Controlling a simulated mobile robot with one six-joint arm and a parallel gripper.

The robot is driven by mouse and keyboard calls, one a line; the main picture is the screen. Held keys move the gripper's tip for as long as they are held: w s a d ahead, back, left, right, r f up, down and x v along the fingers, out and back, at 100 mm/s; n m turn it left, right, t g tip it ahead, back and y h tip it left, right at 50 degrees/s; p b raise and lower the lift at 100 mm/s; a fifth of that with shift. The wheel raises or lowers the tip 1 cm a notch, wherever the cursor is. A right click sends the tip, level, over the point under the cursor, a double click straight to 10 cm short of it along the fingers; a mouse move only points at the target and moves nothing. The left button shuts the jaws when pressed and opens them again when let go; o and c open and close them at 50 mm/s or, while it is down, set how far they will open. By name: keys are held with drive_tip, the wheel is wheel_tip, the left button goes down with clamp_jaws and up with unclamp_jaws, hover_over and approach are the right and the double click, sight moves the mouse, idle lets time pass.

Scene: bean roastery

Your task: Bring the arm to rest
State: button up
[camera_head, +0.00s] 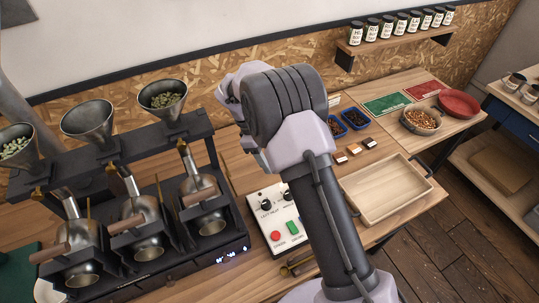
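My arm rises from the bottom of the head view, right of centre, to a large dark ribbed joint in the middle. A pale part of the arm shows just left of that joint, and the rest is hidden behind it. My gripper is not visible, so I cannot see its fingers or whether it holds anything.
A roaster with metal funnels (88,119) and drums stands left. A control box (268,222) and an empty wooden tray (408,203) flank my arm. Blue bins (355,118), a bean bowl (421,119) and a red plate (459,104) sit behind. A jar shelf (397,44) hangs above.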

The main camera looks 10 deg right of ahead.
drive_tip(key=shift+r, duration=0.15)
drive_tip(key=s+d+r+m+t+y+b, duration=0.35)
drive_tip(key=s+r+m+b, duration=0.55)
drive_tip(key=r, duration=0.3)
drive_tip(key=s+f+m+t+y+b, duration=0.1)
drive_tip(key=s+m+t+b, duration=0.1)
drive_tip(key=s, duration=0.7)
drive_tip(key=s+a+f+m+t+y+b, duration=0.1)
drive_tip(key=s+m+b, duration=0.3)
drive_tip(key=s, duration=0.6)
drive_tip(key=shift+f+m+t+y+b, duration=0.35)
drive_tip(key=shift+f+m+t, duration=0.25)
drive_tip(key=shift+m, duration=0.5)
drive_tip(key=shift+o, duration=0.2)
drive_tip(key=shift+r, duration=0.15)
